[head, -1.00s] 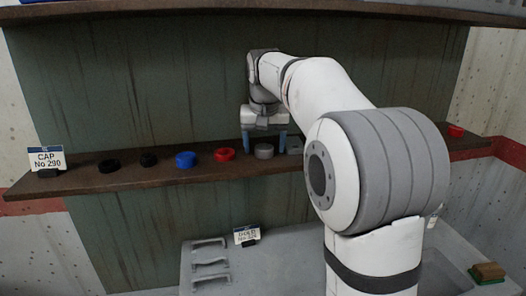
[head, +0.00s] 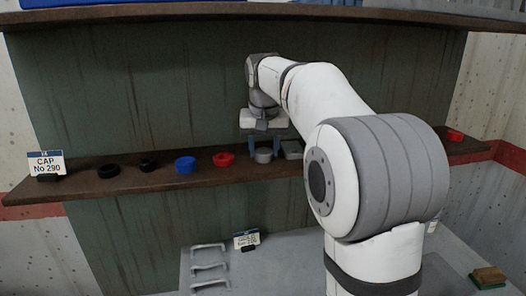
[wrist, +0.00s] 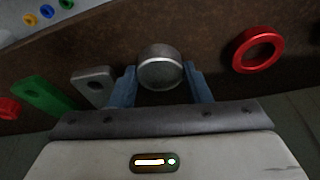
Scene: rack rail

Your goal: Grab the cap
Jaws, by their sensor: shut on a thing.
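A round grey cap (head: 263,156) is at the shelf, between a red ring (head: 223,159) and a grey plate with a hole (head: 291,149). My gripper (head: 264,153) reaches down over it and is shut on it, with one blue finger on each side. In the wrist view the grey cap (wrist: 160,70) sits between the fingertips (wrist: 160,82), its domed face showing. The cap looks to be at shelf level; I cannot tell whether it still touches the shelf. A sign (head: 46,163) at the shelf's left end reads "CAP No 290".
The brown shelf (head: 120,186) also holds two black rings (head: 108,171) (head: 148,164), a blue cap (head: 185,164) and a far-right red piece (head: 455,135). The wrist view shows a green plate (wrist: 45,97) beside the grey plate. Below are grey handles (head: 209,265) and a brush (head: 488,277).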

